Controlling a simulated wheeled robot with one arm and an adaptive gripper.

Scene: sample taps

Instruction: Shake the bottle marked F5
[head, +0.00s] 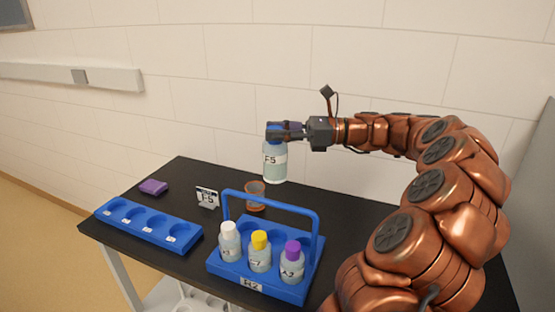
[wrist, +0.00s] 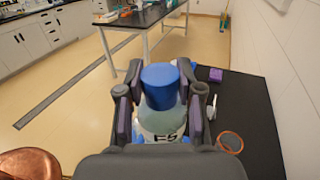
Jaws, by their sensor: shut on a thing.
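The bottle marked F5 (head: 274,162) is upright in the head view, with a blue cap, pale greenish contents and a white label. My gripper (head: 285,131) is shut on it near the top and holds it in the air above the black table. In the wrist view the F5 bottle (wrist: 161,110) stands between the two fingers of my gripper (wrist: 160,118), its blue cap toward the camera. The lower part of its label is hidden there by the gripper body.
A blue carrier marked R2 (head: 228,275) holds bottles with white, yellow and purple caps. A blue rack (head: 150,228) with empty round places lies left. A small sign (head: 207,197), an orange-rimmed cup (head: 255,196) and a purple block (head: 153,187) stand on the table (head: 190,172).

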